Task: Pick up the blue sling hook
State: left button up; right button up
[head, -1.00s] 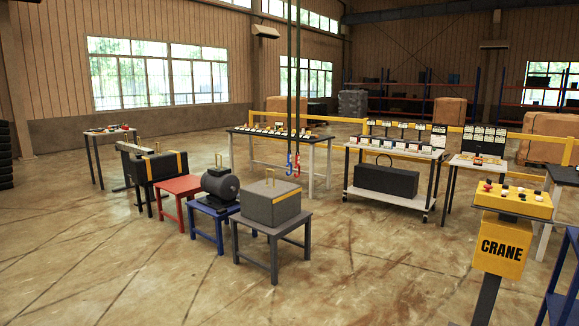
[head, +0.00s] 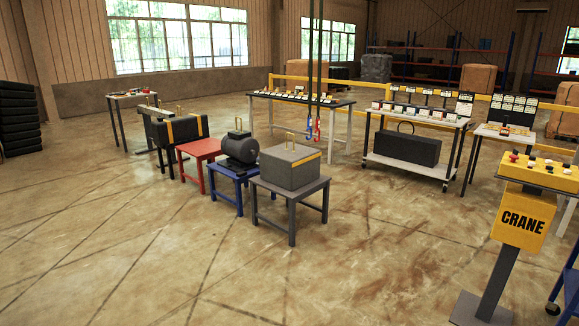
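The blue sling hook (head: 309,129) hangs at the lower end of a long dark line in the middle of the head view. It is small and its details are hard to make out. A red hook (head: 317,134) hangs close beside it on the right, on a second dark line. Both hang in the air, in the picture just above and right of the grey block (head: 290,170) on the grey table. Neither of my grippers shows in the head view.
A blue table (head: 226,172) with a dark motor, a red table (head: 200,149) and a grey table (head: 290,193) stand left of and before the hooks. A yellow CRANE console (head: 524,215) stands at the right. The front floor is clear.

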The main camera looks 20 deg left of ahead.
aim_at(309, 118)
jog(key=i+u, duration=0.15)
jog(key=i, duration=4.3)
jog(key=j, duration=0.1)
